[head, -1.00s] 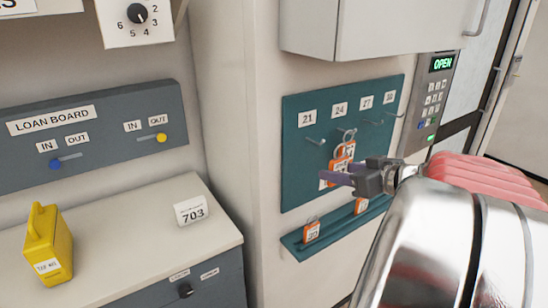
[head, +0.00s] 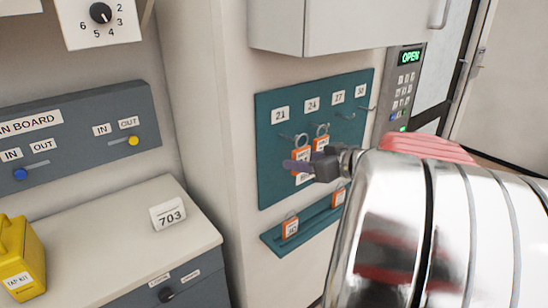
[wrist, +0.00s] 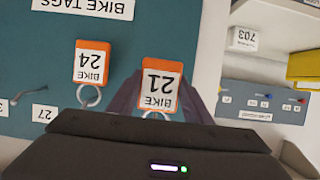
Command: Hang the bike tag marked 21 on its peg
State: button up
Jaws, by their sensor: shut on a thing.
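The orange bike tag 21 (wrist: 160,85) is between my gripper's purple fingers (wrist: 160,100) in the wrist view, which shows it upside down. In the head view, my gripper (head: 297,165) is shut on this tag (head: 301,156) in front of the teal board (head: 270,180), below the label 21 (head: 281,113). The tag's ring points up, close by the peg under that label (head: 285,137). I cannot tell whether the ring is around the peg. Bike tag 24 (wrist: 90,62) hangs beside it; it also shows in the head view (head: 321,144).
A teal ledge (head: 270,240) below the board holds a tag on the left (head: 290,228) and another on the right (head: 339,197). The pegs under 27 and 30 look empty. A grey cabinet (head: 345,25) overhangs the board. A counter with a 703 card (head: 168,214) stands left.

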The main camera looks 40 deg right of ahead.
jog(key=shift+x, duration=2.25)
jog(key=shift+s+f, duration=0.1)
jog(key=shift+f, duration=0.1)
jog(key=o, duration=1.1)
jog(key=shift+o, duration=0.2)
jog(key=shift+s, duration=0.1)
jog(key=v, duration=1.3)
jog(key=shift+s+r, duration=0.2)
jog(key=shift+s, duration=0.05)
